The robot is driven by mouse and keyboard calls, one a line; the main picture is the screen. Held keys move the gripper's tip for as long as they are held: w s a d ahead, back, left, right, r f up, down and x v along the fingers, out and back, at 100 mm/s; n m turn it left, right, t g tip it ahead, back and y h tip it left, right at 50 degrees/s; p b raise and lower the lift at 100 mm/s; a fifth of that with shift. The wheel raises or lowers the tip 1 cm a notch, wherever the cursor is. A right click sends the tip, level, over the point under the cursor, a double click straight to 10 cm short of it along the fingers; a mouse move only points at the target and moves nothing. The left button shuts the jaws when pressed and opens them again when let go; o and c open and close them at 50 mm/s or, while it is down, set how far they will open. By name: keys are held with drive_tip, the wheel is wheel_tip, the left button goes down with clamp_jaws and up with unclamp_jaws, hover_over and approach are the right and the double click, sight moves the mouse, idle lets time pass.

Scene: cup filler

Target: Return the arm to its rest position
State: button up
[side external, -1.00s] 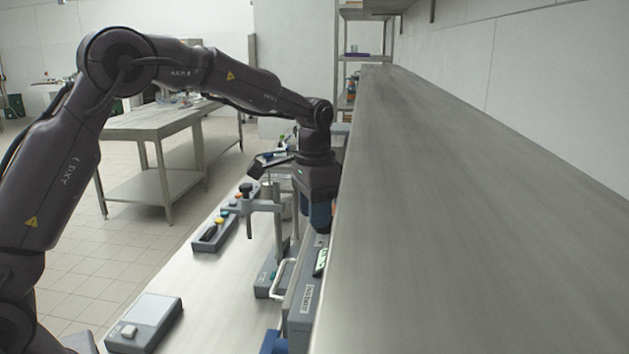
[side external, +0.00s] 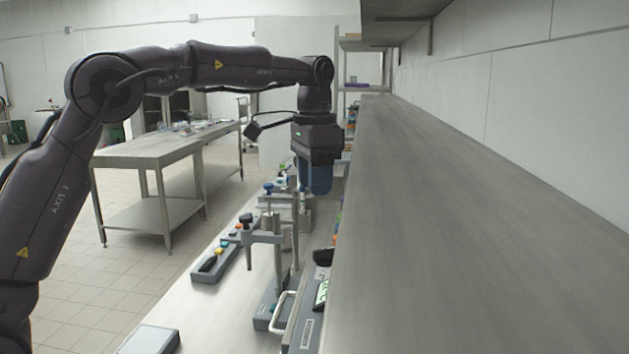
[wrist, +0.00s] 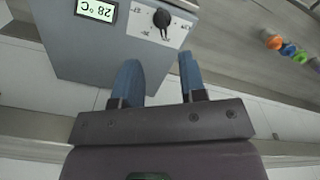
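My gripper (side external: 316,178) hangs pointing down above the workbench in the side view, level with or a little above the long steel shelf's near edge. In the wrist view its two blue fingers (wrist: 158,80) stand apart with nothing between them. The fingers look clear of the equipment below. In the side view the fingers overlap each other, so the gap does not show there.
A grey box with a temperature display (wrist: 97,10) and a black knob lies below the gripper. The long steel shelf (side external: 460,230) runs along the right.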

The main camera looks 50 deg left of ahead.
drive_tip(key=s+d+f+n+t, duration=0.1)
drive_tip(key=s+d+t, duration=0.1)
drive_tip(key=s, duration=1.1)
drive_tip(key=s+d+f+n+t, duration=0.2)
drive_tip(key=s+t, duration=0.1)
drive_tip(key=s, duration=1)
drive_tip(key=shift+s+f+t, duration=0.25)
drive_tip(key=shift+s+t, duration=0.05)
drive_tip(key=shift+s, duration=0.05)
